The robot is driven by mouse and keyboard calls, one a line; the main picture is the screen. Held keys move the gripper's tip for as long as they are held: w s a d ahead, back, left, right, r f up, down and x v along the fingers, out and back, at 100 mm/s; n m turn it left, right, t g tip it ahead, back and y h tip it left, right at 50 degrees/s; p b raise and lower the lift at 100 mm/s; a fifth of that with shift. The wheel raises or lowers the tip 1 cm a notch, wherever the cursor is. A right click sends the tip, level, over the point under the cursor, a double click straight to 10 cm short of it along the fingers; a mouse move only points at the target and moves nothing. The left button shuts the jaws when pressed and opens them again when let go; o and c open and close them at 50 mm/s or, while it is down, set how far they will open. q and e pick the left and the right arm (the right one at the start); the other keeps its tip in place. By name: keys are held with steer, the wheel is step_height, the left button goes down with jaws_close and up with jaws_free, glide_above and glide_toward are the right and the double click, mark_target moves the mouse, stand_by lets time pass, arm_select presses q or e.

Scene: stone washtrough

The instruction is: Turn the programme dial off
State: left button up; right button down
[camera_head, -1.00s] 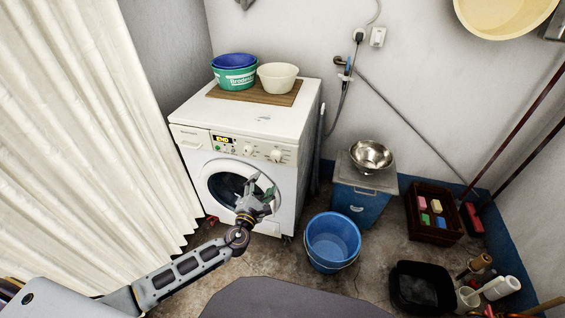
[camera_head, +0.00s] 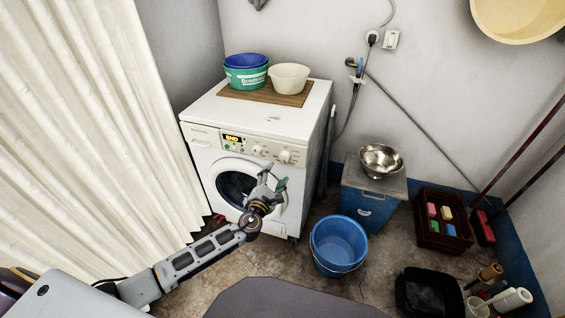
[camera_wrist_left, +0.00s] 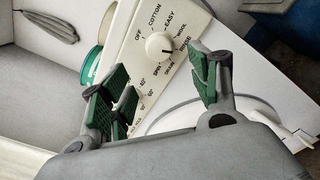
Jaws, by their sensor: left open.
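The white washing machine (camera_head: 258,126) stands against the back wall. Its programme dial (camera_head: 285,156) is the right one of two white knobs on the front panel. My left gripper (camera_head: 273,178) is open and empty, just below the dial in the head view and in front of the door. In the left wrist view its green-padded fingers (camera_wrist_left: 158,68) flank the dial, apart from it. My right gripper is not seen.
The display (camera_head: 233,139) reads END. Bowls (camera_head: 289,77) stand on a board on the machine. The round door (camera_head: 235,188) is behind my left gripper. A blue bucket (camera_head: 339,246) and a blue cabinet (camera_head: 368,205) stand to the right. A cream curtain (camera_head: 90,150) hangs at left.

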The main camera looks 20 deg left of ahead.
mark_target(283, 159)
arm_select(q)
steer(key=w, duration=0.4)
steer(key=shift+w+b, duration=0.1)
steer(key=shift+b, duration=0.2)
steer(key=shift+w+d, duration=0.1)
steer(key=shift+w, duration=0.75)
steer(key=shift+w+b, duration=0.4)
steer(key=shift+w, duration=1.2)
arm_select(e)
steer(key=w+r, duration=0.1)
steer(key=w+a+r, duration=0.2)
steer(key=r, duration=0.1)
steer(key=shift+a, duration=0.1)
arm_select(q)
steer(key=shift+c, duration=0.2)
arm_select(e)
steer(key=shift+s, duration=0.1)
arm_select(q)
steer(key=c, duration=1)
